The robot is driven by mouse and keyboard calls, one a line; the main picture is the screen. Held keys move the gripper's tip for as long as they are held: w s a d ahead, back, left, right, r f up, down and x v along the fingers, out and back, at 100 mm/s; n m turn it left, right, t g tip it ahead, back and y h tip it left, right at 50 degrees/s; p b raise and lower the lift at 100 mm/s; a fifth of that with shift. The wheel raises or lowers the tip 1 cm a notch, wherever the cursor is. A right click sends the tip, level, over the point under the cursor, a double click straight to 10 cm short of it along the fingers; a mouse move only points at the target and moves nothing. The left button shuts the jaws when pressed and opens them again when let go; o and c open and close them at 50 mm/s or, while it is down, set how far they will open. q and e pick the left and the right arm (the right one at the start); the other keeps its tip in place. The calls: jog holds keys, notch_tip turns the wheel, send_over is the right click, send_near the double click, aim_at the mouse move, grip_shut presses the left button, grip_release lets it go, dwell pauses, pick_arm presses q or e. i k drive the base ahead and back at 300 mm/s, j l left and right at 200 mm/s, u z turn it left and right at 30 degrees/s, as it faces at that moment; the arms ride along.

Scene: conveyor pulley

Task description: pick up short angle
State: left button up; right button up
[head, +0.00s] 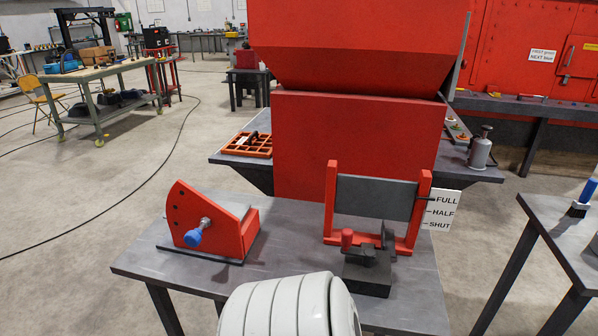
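I cannot make out a short angle for certain in the head view. An orange compartment tray (247,145) lies on the left end of the grey bench behind the front table, with small dark pieces in or on it that are too small to identify. Neither of my grippers shows in this view.
The front grey table (291,215) carries a red angled bracket with a blue knob (205,229), a red frame with a grey plate (375,197), and a dark clamp-like block (368,276). A FULL/HALF/SHUT sign (445,208) stands beside the frame. A large red hopper (355,140) rises behind.

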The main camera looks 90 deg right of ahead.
aim_at(387, 235)
jog(key=k+j+z, duration=0.1)
jog(key=z, duration=3.2)
jog(key=k+l+z, duration=0.2)
jog(key=l, duration=0.25)
